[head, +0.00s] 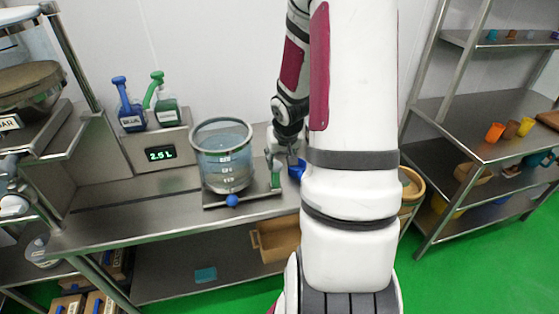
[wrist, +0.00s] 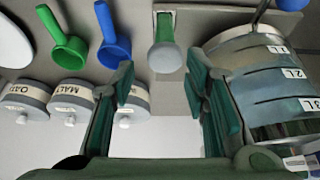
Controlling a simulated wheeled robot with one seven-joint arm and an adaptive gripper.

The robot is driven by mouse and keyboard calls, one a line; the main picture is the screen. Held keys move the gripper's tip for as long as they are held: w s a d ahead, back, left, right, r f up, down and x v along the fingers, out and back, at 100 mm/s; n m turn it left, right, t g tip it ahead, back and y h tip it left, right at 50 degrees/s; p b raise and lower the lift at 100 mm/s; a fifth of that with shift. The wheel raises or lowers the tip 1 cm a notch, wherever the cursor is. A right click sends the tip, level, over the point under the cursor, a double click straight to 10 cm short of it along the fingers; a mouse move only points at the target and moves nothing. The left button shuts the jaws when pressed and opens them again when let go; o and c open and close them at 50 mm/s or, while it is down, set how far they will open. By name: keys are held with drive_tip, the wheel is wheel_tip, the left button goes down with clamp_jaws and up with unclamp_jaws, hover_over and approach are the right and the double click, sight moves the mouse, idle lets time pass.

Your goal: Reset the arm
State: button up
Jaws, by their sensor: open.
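My gripper (wrist: 163,90) has its two green-padded fingers apart, with nothing held between them. In the wrist view a green-and-pale lever-like part (wrist: 165,45) with a rounded end lies ahead of the gap, apart from the fingers. In the head view my gripper (head: 284,160) is low over the bench, just right of the clear measuring vessel (head: 225,160); my arm hides part of this area. The vessel also shows at the right of the wrist view (wrist: 265,85), with litre marks, behind the right finger.
A green scoop (wrist: 68,48), a blue scoop (wrist: 112,48) and lidded canisters (wrist: 72,95) show in the wrist view. A display (head: 160,153) reads 2.5 L below blue and green jugs (head: 145,108). Metal shelving (head: 480,135) stands right. The bench (head: 120,205) left of the vessel is clear.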

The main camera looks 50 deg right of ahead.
idle(0.5)
drive_tip(key=a+r+n+h, duration=0.1)
drive_tip(key=a+r+n, duration=0.2)
drive_tip(key=a+r, duration=1.35)
drive_tip(key=s+a+r+n+t+y, duration=0.1)
drive_tip(key=s+a+r+n, duration=0.1)
drive_tip(key=s+a+r, duration=0.2)
drive_tip(key=s+a+r+n+t+y, duration=0.1)
drive_tip(key=s+a+r, duration=0.4)
drive_tip(key=a, duration=0.6)
drive_tip(key=shift+s+a+r+n+y+b, duration=0.15)
drive_tip(key=shift+s+r+n+y+b, duration=0.15)
drive_tip(key=shift+s+n+y, duration=0.65)
